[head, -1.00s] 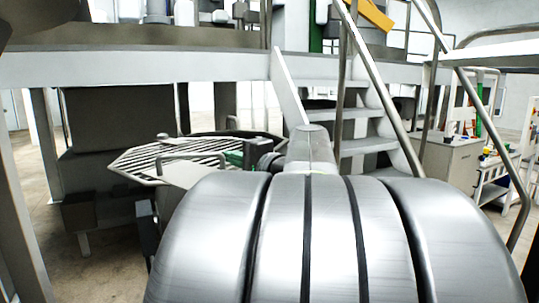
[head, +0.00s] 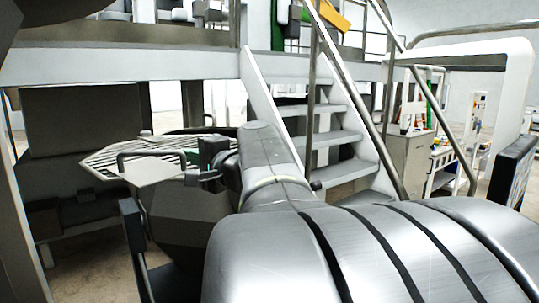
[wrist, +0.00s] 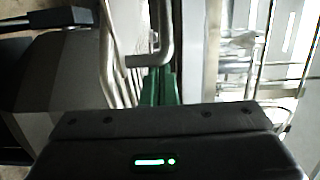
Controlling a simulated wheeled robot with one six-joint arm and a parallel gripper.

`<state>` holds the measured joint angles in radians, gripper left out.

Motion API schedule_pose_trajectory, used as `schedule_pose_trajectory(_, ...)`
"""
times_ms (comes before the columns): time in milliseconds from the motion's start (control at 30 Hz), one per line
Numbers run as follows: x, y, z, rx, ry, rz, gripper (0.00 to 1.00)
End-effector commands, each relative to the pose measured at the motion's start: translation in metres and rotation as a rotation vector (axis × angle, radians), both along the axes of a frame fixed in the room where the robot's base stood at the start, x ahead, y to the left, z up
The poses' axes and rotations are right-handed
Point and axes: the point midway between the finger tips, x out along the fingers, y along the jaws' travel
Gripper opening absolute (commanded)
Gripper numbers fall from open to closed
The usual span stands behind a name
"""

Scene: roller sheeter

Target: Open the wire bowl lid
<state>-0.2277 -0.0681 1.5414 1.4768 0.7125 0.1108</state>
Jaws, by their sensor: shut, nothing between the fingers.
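The wire bowl lid (head: 118,158), a grate of pale parallel bars, lies roughly flat over the grey mixer bowl (head: 185,220), left of centre in the head view. A bent tube handle (head: 150,153) stands up at its near side. My gripper (head: 205,172) is at the lid's right side, near the handle, partly hidden by my arm. In the wrist view, the green fingers of my gripper (wrist: 161,86) are shut and empty, close beside a bent grey tube (wrist: 158,40) that looks like the handle. I cannot tell whether they touch it.
White steps (head: 315,140) with metal railings (head: 345,85) rise just behind my arm. A raised platform (head: 130,65) crosses the back. A grey cabinet (head: 408,155) and a white cart (head: 445,165) stand at the right. Some floor shows between the steps and the cabinet.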

Motion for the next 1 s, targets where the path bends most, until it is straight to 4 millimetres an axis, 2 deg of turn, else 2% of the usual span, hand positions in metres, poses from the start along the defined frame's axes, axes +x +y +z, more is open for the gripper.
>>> schedule_pose_trajectory(200,-0.029,0.036,0.001,0.000,-0.001,0.017,0.00)
schedule_pose_trajectory(500,-0.060,0.080,0.001,0.000,0.001,0.016,0.00)
schedule_pose_trajectory(700,-0.072,0.102,0.001,-0.001,0.001,0.014,0.00)
schedule_pose_trajectory(1000,-0.080,0.119,0.000,-0.001,0.001,0.011,0.00)
